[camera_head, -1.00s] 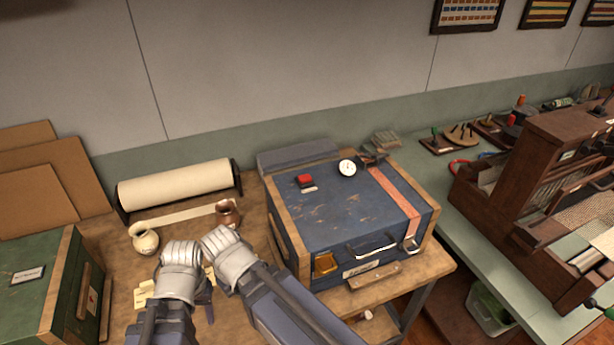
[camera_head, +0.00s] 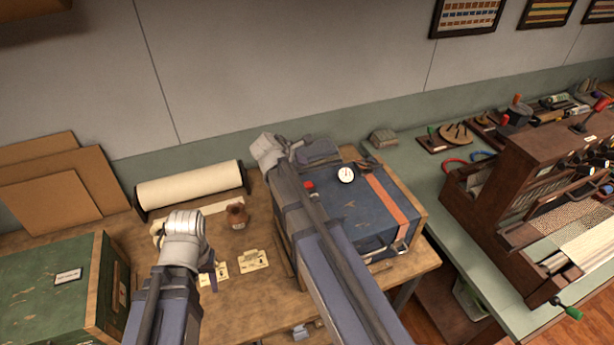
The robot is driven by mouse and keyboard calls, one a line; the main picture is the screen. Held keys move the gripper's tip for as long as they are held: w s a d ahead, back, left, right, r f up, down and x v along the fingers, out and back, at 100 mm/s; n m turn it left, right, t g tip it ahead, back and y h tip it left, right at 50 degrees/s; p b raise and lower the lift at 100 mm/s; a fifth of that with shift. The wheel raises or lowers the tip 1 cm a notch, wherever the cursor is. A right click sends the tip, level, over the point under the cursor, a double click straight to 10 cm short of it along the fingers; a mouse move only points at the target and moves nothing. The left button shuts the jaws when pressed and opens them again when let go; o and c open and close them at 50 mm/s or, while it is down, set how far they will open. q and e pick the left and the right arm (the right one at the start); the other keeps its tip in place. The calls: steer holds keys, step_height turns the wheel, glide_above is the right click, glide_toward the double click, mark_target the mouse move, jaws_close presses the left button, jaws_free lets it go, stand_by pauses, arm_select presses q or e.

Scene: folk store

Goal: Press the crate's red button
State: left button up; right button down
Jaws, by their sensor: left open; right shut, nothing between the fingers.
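The blue wooden-edged crate (camera_head: 352,208) stands on the workbench in the head view. Its small red button (camera_head: 309,185) is on the lid, left of a white round gauge (camera_head: 346,175), and shows just beside my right forearm. My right arm reaches across the crate's left side. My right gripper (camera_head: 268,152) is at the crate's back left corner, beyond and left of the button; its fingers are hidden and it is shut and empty. My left gripper (camera_head: 208,277) is open, left of the crate above the bench, its fingers mostly hidden by its wrist.
A paper roll (camera_head: 190,184) and a brown jar (camera_head: 237,216) stand behind my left gripper. A green crate (camera_head: 45,285) is at the left. Paper labels (camera_head: 253,261) lie on the bench. A wooden loom (camera_head: 500,190) stands on the green table at the right.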

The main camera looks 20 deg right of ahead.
steer(key=shift+w+d+r+n, duration=0.3)
steer(key=shift+d+r, duration=0.15)
steer(key=shift+d, duration=0.05)
steer(key=shift+f, duration=0.2)
steer(key=b, duration=0.9)
glide_toward(308, 182)
steer(key=x, duration=0.3)
steer(key=r+x, duration=0.1)
steer(key=x, duration=0.1)
steer(key=shift+w+d+f, duration=0.15)
steer(key=shift+w+d, duration=0.2)
steer(key=shift+d, duration=0.15)
steer(key=shift+f, duration=0.1)
stand_by(0.5)
steer(key=shift+f+b, duration=0.3)
steer(key=shift+f+b, duration=0.5)
stand_by(0.7)
steer(key=shift+r, duration=0.15)
steer(key=shift+r+p, duration=0.75)
steer(key=shift+p, duration=0.2)
